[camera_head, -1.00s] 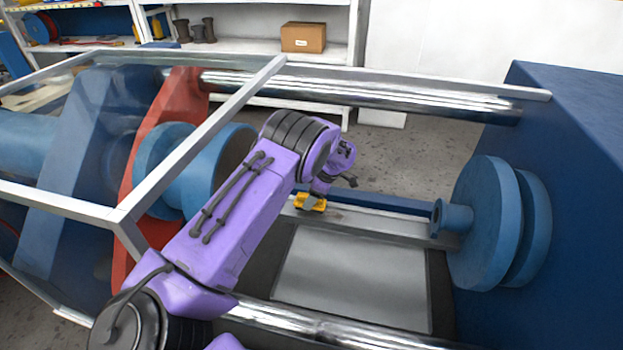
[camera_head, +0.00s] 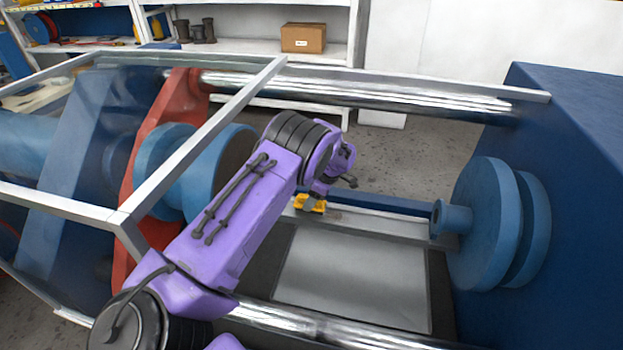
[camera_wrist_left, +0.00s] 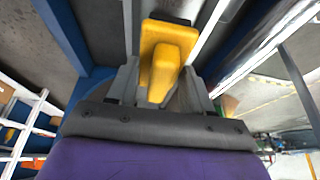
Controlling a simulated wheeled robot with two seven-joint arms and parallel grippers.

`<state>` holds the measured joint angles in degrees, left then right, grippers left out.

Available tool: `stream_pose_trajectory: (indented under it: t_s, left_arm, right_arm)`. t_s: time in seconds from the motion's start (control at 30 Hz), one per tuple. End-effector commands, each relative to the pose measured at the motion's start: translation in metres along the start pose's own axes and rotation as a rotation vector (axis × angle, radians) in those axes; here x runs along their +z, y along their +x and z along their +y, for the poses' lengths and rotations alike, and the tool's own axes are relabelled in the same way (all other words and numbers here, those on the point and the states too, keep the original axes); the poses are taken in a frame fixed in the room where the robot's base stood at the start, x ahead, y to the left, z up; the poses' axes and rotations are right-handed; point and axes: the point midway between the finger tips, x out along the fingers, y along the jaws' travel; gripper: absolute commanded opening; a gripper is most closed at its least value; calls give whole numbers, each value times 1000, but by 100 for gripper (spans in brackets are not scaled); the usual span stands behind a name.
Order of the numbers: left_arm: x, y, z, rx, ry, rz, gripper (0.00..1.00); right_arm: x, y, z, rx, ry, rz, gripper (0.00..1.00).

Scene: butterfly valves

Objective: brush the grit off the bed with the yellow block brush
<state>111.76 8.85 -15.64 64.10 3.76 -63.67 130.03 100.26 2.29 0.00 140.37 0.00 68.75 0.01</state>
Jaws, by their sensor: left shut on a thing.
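The yellow block brush (camera_head: 311,203) is at the far edge of the bed in the head view, at the end of my left arm. In the left wrist view the brush (camera_wrist_left: 163,58) is between the fingers of my left gripper (camera_wrist_left: 158,85), which is shut on it. The bed (camera_head: 350,278) is a grey plate with a pale rail (camera_head: 375,223) along its far side, and the brush is at the left part of that rail. I cannot tell whether the brush touches it. My right gripper is not in view.
A clear guard with a metal frame (camera_head: 125,215) stands at the left. Shiny bars run along the far side (camera_head: 370,97) and near side (camera_head: 330,330). A blue disc (camera_head: 485,225) on a blue block bounds the right. The middle of the bed is clear.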

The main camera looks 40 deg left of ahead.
Motion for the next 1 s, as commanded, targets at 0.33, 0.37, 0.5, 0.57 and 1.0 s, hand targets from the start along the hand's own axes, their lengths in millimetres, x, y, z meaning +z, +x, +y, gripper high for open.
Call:
stream_pose_trajectory:
  t_s: [0.33, 0.37, 0.5, 0.57, 1.0]
  left_arm:
    - [2, 4, 0, 0, 0, 0, 26]
    - [2, 5, 0, 0, 0, 0, 26]
    - [3, 6, 0, 0, 0, 0, 26]
    - [3, 7, 0, 0, 0, 0, 26]
    - [5, 12, 0, 1, 0, 0, 26]
  right_arm:
    - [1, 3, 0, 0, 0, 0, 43]
    - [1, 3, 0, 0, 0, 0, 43]
    - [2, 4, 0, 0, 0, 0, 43]
    - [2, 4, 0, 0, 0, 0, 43]
    - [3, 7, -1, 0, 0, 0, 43]
